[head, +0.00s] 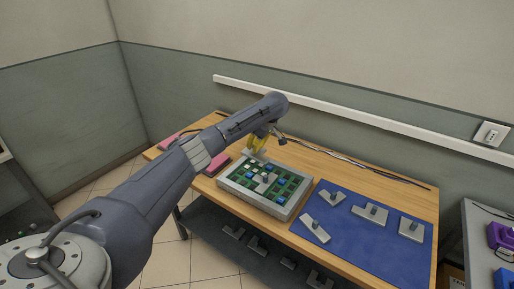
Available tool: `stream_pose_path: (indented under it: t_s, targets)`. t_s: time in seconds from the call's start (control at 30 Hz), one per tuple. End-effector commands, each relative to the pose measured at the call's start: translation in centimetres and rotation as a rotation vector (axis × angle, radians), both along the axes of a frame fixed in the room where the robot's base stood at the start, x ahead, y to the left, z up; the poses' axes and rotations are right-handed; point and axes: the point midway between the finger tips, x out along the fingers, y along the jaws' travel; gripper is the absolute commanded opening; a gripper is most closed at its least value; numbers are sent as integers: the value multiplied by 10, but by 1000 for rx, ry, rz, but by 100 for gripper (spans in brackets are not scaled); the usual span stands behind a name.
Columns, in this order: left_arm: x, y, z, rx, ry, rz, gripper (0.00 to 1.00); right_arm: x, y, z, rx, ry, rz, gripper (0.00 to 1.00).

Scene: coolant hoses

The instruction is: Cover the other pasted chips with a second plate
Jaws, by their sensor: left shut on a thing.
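A tray (284,213) with a grey rim holds a green board with blue, white and dark chips. One grey cold plate (265,181) with a dark knob lies on the middle of the board. My left gripper (258,150), with yellow fingers, is over the tray's far left edge, shut on a small grey plate (255,156). The arm and fingers hide part of it, and I cannot tell whether it touches the board. More grey plates with knobs, one of them (315,229) at the near left, lie on a blue mat (350,250). My right gripper is out of view.
The wooden table (325,165) has cables (370,172) along its back edge. Pink pads (217,165) lie left of the tray. A lower shelf (225,210) carries several more grey pieces. A side bench with a purple device (502,236) stands at the right.

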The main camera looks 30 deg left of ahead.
Motion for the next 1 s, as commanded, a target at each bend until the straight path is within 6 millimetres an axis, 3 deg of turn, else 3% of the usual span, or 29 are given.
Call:
stream_pose_path:
  t_s: [0.6, 1.0]
  targets:
    - [0, 0, -39, 0, -1, 10, 0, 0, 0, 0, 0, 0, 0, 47]
    - [0, 0, -51, 0, -2, 9, 0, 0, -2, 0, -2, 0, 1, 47]
